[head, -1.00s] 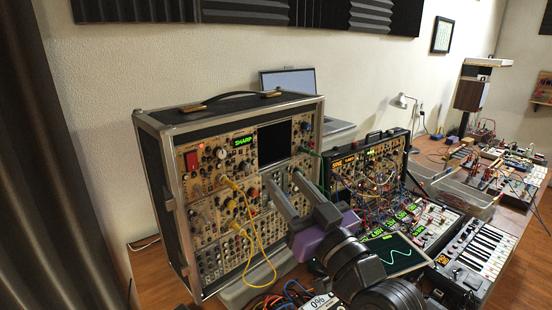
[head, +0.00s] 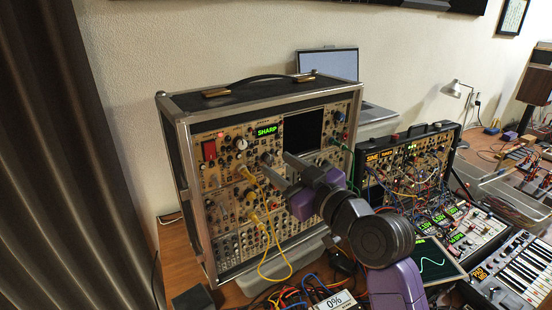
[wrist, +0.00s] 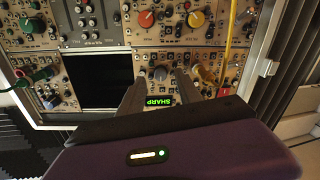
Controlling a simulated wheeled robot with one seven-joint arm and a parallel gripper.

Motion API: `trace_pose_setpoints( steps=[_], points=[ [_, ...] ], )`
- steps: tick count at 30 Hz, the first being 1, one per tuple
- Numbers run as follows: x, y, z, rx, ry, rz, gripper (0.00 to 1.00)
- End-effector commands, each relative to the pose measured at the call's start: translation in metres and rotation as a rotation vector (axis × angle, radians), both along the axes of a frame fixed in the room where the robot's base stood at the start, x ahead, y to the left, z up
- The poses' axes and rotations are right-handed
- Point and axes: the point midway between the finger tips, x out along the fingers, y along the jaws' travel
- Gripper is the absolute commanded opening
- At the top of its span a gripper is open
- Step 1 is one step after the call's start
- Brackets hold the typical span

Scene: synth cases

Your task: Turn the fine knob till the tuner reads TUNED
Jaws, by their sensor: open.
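The synth case (head: 183,150) stands upright with its panel facing me. Its tuner display (head: 266,131) reads SHARP in green; it shows upside down in the wrist view (wrist: 158,101). A grey knob (wrist: 160,73) lies beside the display, between my fingertips in the wrist view; I cannot read its label, so I cannot tell for sure that it is the fine knob. My gripper (head: 274,166) is open and empty in front of the panel, with no clear contact; its two fingers also show in the wrist view (wrist: 160,78).
Yellow cables (head: 268,235) hang from the panel, left of my gripper. A white-capped knob (head: 240,144) and a red switch (head: 209,150) lie left of the display. A dark screen (head: 303,131) is to its right. A second synth case (head: 410,160) stands to the right.

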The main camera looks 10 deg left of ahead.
Motion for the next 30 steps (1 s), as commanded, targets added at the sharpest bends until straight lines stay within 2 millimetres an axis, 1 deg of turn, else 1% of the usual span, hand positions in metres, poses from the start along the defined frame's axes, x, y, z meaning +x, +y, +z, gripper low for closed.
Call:
trace_pose_setpoints(
  steps=[1,6,15,16,17,18,22,30],
  points=[
    [0.004,0.006,0.002,-0.001,0.001,0.003,0.41],
    [0.014,0.014,0.001,-0.001,0.001,0.001,0.41],
    [0.016,0.016,0.0,0.0,0.0,-0.001,0.41],
    [0.016,0.015,0.0,0.0,0.0,-0.001,0.39],
    [0.016,0.015,0.0,0.0,0.0,-0.001,0.33],
    [0.016,0.015,0.0,0.0,0.0,-0.001,0.25],
    [0.016,0.015,0.0,0.0,0.0,-0.001,0.0],
    [0.016,0.015,-0.001,-0.005,-0.005,0.0,0.0]
  ],
)
